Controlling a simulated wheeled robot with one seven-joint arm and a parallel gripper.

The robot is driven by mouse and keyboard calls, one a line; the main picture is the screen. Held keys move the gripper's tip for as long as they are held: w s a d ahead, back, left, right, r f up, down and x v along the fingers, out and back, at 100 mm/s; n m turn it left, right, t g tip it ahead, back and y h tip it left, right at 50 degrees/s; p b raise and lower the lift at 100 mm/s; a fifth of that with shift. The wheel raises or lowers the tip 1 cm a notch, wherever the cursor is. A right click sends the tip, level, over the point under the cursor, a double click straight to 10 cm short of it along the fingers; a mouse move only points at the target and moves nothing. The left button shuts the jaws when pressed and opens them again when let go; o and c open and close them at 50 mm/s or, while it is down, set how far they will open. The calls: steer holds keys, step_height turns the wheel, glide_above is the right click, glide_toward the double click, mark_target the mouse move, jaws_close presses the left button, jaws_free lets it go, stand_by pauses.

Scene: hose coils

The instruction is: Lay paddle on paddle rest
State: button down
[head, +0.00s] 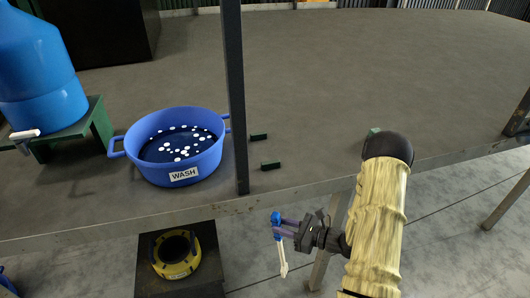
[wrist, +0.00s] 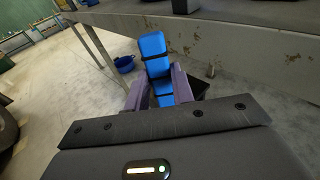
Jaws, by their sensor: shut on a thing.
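My gripper (head: 291,224) is in front of and below the table's front edge, with its purple fingers shut on the paddle. The paddle's blue upper part (head: 277,218) is at the fingers, and its pale shaft (head: 283,262) hangs down, slightly tilted. In the wrist view the blue part of the paddle (wrist: 153,55) sits between the purple fingers (wrist: 160,92). Two small green blocks (head: 259,137) (head: 271,165) lie apart on the tabletop, right of the dark post; they look like the paddle rest. The paddle is apart from them.
A blue WASH tub (head: 183,160) with white floating bits stands on the table (head: 330,70), left of the dark post (head: 237,100). A blue water jug (head: 35,65) stands on a green stand. A yellow-and-black ring (head: 176,254) sits on a dark box below. Another green piece (head: 374,131) is partly behind my arm.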

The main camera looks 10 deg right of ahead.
mark_target(282, 246)
steer(key=f+m+t+h, duration=0.1)
steer(key=w+f+m+t+h, duration=0.1)
steer(key=f, duration=0.1)
steer(key=a+f+m+t+h, duration=0.1)
steer(key=m+h, duration=0.1)
steer(key=shift+w+a+f+t, duration=0.1)
steer(key=shift+w+f+t, duration=0.2)
steer(key=f+m+t+h, duration=0.1)
steer(key=f+m+h, duration=0.1)
steer(key=f+m+t+h, duration=0.1)
steer(key=f+m+h, duration=0.1)
steer(key=h, duration=0.1)
steer(key=d+f+m+t+h, duration=0.1)
steer(key=f+m+h, duration=0.1)
steer(key=h, duration=0.1)
steer(key=shift+w, duration=0.15)
steer(key=shift+d+f+m+h, duration=0.15)
steer(key=shift+f+m+h, duration=0.25)
steer(key=shift+h, duration=0.2)
